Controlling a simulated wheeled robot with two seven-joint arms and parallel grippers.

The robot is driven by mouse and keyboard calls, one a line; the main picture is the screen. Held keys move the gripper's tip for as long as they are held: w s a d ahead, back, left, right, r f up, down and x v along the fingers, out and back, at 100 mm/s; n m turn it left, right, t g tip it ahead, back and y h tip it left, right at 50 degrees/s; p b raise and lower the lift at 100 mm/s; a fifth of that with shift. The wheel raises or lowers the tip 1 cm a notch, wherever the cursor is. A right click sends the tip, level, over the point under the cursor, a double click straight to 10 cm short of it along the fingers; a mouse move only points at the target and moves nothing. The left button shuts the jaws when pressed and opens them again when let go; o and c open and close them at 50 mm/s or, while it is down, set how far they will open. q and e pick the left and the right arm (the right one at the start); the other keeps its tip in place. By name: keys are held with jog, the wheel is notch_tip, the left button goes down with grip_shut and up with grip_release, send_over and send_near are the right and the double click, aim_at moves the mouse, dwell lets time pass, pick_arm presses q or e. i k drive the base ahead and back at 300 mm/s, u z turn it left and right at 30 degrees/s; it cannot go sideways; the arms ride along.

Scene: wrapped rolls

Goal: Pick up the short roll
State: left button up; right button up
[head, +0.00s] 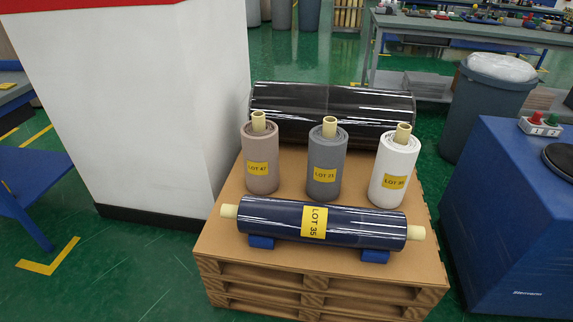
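Three short wrapped rolls stand upright on the pallet's cardboard top: a brown-pink roll (262,180) labelled LOT 47 at left, a grey roll (325,188) labelled LOT 21 in the middle, and a white roll (396,163) at right with a yellow label. Each has a pale core sticking out of its top. A longer dark blue roll (270,218) labelled LOT 35 lies across the front on two blue supports, its core ends showing. A large black roll (290,101) lies behind the upright rolls. I cannot tell which roll the task means. Neither gripper is in view.
The wooden pallet (228,252) stands on a green floor. A white block (120,110) with a red top is close at left, a blue cabinet (510,220) close at right. A grey bin (490,105) and workbenches stand behind. A blue table (20,190) is at far left.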

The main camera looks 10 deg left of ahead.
aim_at(260, 135)
jog(key=u, duration=2.05)
jog(key=i, duration=2)
jog(key=z, duration=0.1)
